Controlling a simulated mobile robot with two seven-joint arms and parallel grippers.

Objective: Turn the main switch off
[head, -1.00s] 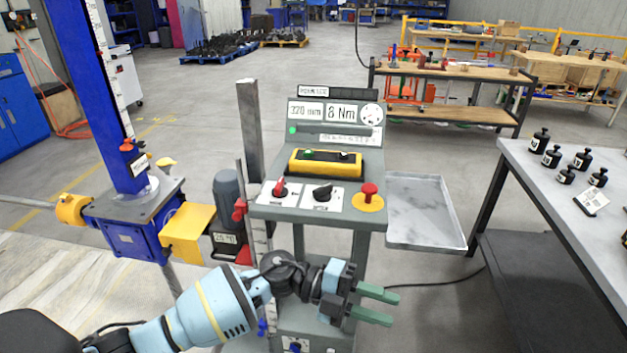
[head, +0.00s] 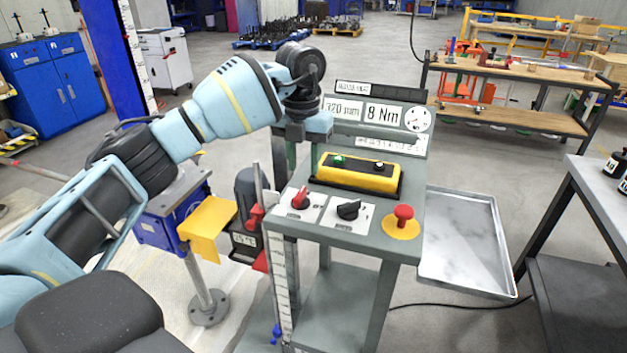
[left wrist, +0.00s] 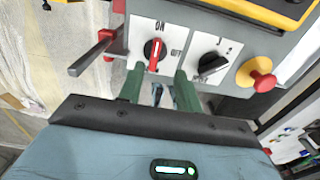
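The main switch (head: 300,198) has a red handle on a white plate, at the left of the grey console's sloping panel. It also shows in the left wrist view (left wrist: 154,54), with ON and OFF marks on its plate. The red handle lies roughly along the line toward the ON mark. My left gripper (head: 302,168) points down over the panel's left part, behind the switch in the head view. In the left wrist view its two green fingers (left wrist: 159,82) are apart, with nothing between their tips; the switch shows just beyond them. My right gripper is not in view.
A black knob (head: 348,209) and a red emergency button (head: 403,215) sit right of the switch. A yellow box (head: 358,176) stands behind them. A metal tray (head: 465,240) juts out at the right. A red lever (left wrist: 100,48) is left of the panel.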

